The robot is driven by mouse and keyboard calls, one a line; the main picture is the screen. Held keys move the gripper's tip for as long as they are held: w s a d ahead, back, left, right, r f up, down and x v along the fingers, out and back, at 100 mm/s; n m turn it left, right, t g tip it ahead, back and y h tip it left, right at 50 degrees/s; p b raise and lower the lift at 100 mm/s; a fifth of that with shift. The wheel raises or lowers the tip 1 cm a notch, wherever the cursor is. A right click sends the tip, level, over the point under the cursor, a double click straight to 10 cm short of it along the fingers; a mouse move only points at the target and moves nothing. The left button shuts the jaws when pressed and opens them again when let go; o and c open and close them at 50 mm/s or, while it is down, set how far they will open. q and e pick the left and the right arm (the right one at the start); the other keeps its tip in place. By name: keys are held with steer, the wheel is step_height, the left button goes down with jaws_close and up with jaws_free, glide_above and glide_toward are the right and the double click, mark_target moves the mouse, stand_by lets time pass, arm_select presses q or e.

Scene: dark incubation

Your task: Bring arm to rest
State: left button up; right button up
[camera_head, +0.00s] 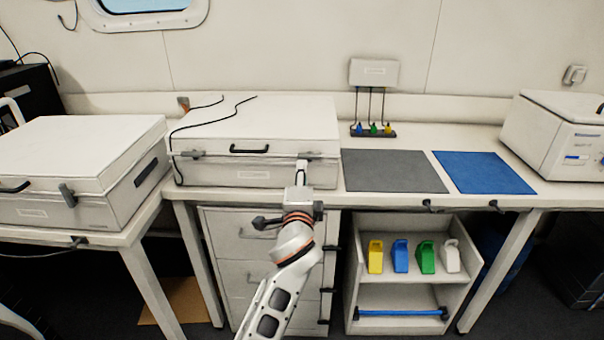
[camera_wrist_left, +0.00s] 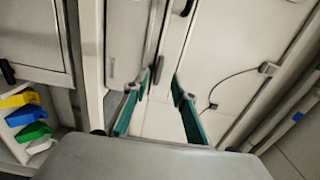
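My left arm (camera_head: 293,245) comes up from the bottom middle of the head view. Its left gripper (camera_head: 302,174) is at the right part of the front of a closed white case (camera_head: 262,118), close to a latch there. Whether it touches the case cannot be told. In the left wrist view the left gripper (camera_wrist_left: 160,84) has its two teal fingers spread apart with nothing between them. My right arm and right gripper are not in view.
A second white case (camera_head: 75,155) stands at left. A grey mat (camera_head: 393,171) and a blue mat (camera_head: 484,172) lie on the bench, beside a white machine (camera_head: 560,135).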

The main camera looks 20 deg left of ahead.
arm_select(q)
steer(key=s+f+n+g+h, duration=0.1)
steer(key=s+f+n+h, duration=0.1)
steer(key=s+f, duration=0.6)
steer(key=s+f+n+g+h, duration=0.1)
steer(key=s+f+g+h, duration=0.15)
steer(key=f, duration=1.05)
steer(key=s+d+f+n+g+h, duration=0.1)
steer(key=s+f+n, duration=0.2)
steer(key=s+f, duration=0.4)
steer(key=s+f+n+g+h, duration=0.2)
steer(key=s+f+n, duration=0.2)
steer(key=s, duration=1.2)
step_height(320, 180, down, 4)
steer(key=shift+d+r, duration=0.1)
steer(key=shift+d, duration=0.25)
